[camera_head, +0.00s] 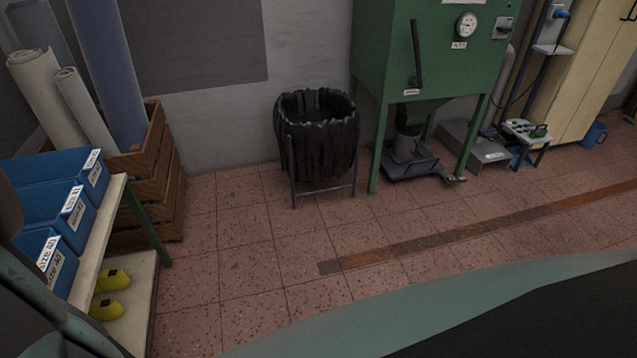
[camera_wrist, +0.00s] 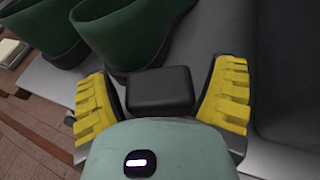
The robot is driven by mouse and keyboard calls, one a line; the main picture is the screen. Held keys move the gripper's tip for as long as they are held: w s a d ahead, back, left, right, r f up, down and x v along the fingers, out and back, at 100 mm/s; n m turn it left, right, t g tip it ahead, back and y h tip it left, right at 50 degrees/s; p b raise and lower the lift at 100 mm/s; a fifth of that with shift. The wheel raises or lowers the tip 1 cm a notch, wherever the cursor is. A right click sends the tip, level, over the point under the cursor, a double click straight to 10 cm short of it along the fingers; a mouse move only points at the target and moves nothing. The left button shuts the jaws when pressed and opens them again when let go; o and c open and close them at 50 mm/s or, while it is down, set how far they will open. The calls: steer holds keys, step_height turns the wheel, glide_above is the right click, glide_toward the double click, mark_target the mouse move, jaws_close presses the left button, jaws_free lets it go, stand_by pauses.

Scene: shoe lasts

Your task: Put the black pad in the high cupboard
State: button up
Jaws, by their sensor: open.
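The black pad (camera_wrist: 160,91) is a small rounded block in the wrist view, lying on a grey surface (camera_wrist: 50,93). My gripper (camera_wrist: 162,95) is open, with its yellow ridged fingers on either side of the pad. The head view shows neither pad nor gripper. A tall cream cupboard (camera_head: 590,80) stands at the far right of the head view; its top is cut off, and I cannot tell whether it is the high cupboard.
Dark green boots (camera_wrist: 125,30) stand just behind the pad. In the head view, a shelf with blue bins (camera_head: 45,205) and yellow shoe lasts (camera_head: 108,308) is at left. A black bin (camera_head: 317,140) and green machine (camera_head: 430,50) stand along the wall. The tiled floor (camera_head: 250,270) is clear.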

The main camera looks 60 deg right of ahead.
steer(key=shift+r, duration=0.2)
steer(key=p+v, duration=0.3)
steer(key=v, duration=0.9)
steer(key=shift+p, duration=0.4)
